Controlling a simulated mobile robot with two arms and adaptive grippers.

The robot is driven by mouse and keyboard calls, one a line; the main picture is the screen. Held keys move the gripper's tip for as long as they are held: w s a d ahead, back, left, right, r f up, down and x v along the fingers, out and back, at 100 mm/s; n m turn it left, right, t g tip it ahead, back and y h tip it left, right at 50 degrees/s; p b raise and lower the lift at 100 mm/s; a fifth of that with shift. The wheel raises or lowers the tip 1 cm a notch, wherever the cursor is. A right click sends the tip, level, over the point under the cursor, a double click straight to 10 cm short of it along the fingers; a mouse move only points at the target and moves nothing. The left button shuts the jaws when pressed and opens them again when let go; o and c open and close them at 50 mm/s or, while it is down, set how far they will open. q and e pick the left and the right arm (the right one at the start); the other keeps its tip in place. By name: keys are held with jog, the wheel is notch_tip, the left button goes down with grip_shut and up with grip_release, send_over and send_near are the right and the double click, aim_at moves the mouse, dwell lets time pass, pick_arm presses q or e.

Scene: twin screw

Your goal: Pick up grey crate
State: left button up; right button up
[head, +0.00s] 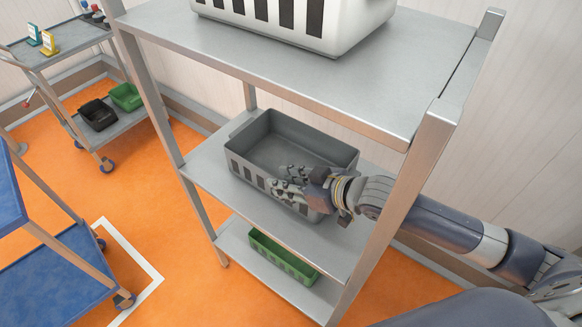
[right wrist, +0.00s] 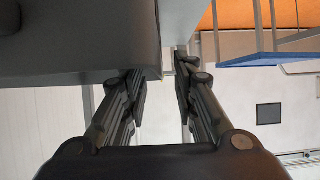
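The grey crate (head: 262,146) stands upright on the middle shelf of a metal rack, open at the top, with dark slots along its front side. It looks empty where I can see inside. My right gripper (head: 284,181) reaches in from the right, over the crate's near wall, and hides part of that side. In the right wrist view the fingers (right wrist: 160,92) are spread with a clear gap, and the crate's grey side (right wrist: 75,45) fills the upper left. I cannot tell whether a finger touches it. My left gripper is not in view.
A white slotted crate (head: 290,22) stands on the top shelf (head: 400,75) above. A green bin (head: 283,258) sits on the bottom shelf. The rack's front right post (head: 400,210) stands close to my right arm. A blue cart (head: 50,265) and a grey cart (head: 75,38) stand to the left.

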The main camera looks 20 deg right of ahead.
jog(key=x, duration=0.4)
jog(key=shift+w+a+f, duration=0.15)
jog(key=shift+f, duration=0.1)
grip_shut()
jog(key=shift+r, duration=0.15)
